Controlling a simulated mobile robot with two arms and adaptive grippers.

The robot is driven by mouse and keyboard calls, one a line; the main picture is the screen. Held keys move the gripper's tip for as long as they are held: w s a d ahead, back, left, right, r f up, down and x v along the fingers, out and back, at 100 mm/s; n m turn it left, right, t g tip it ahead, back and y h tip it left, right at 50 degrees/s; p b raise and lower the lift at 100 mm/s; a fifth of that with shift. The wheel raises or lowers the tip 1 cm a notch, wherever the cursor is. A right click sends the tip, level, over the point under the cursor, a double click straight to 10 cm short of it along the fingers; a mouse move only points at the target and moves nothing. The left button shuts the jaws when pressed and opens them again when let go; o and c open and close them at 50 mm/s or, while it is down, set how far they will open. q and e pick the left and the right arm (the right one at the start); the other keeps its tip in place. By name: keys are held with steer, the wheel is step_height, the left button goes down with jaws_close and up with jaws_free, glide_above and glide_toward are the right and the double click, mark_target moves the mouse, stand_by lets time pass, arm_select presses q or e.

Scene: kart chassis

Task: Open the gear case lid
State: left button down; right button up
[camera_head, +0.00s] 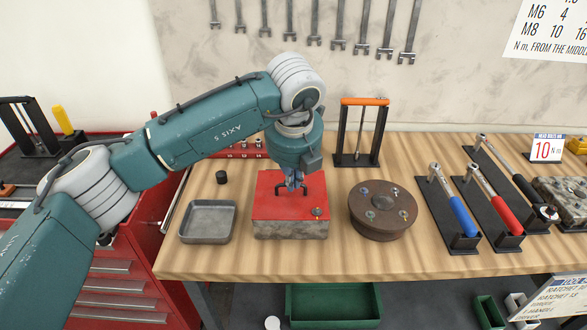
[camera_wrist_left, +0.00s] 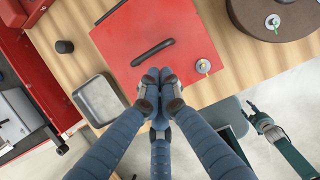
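The gear case (camera_head: 290,229) is a grey metal block on the wooden bench, with a flat red lid (camera_head: 263,208) lying closed on it. A black bar handle (camera_head: 280,190) stands on the lid; it shows whole in the left wrist view (camera_wrist_left: 152,53). A bolt-like fitting (camera_head: 317,211) sits at the lid's near right corner. My left gripper (camera_head: 293,182) points down over the lid at the handle. In the left wrist view its fingertips (camera_wrist_left: 159,76) are together, beside the handle and not around it. My right gripper (camera_wrist_left: 262,119) shows small at the right of that view.
A grey tray (camera_head: 207,222) is left of the case, with a small black cylinder (camera_head: 222,177) behind it. A round brown flanged part (camera_head: 383,209) is close on the right. Torque wrenches (camera_head: 459,215) on stands and an orange-topped press frame (camera_head: 363,130) stand beyond.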

mark_target(292, 199)
arm_select(q)
steer(key=shift+p+x, duration=0.55)
steer(key=shift+x, duration=1.95)
